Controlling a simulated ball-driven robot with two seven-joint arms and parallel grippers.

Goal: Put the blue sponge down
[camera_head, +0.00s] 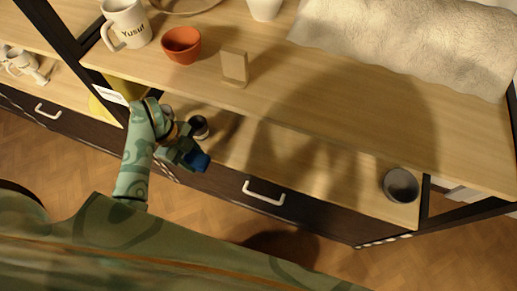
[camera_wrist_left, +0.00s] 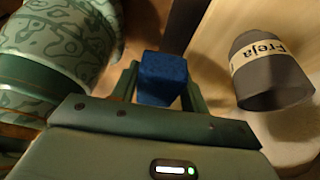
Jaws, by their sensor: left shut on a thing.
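The blue sponge (camera_head: 199,162) is held at the tip of my left gripper (camera_head: 189,157), in front of the lower shelf's edge in the head view. In the left wrist view the sponge (camera_wrist_left: 162,78) is a small dark blue block between the two fingers, which are shut on it. The sponge seems clear of the shelf, though its exact height cannot be told. My right gripper is in neither view.
A dark grey cup labelled Freja (camera_wrist_left: 268,72) stands close to the gripper. The lower shelf (camera_head: 300,158) is bare toward another dark cup (camera_head: 400,185). The upper shelf (camera_head: 330,90) holds a mug (camera_head: 125,22), an orange pot (camera_head: 181,45) and a wooden block (camera_head: 234,67).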

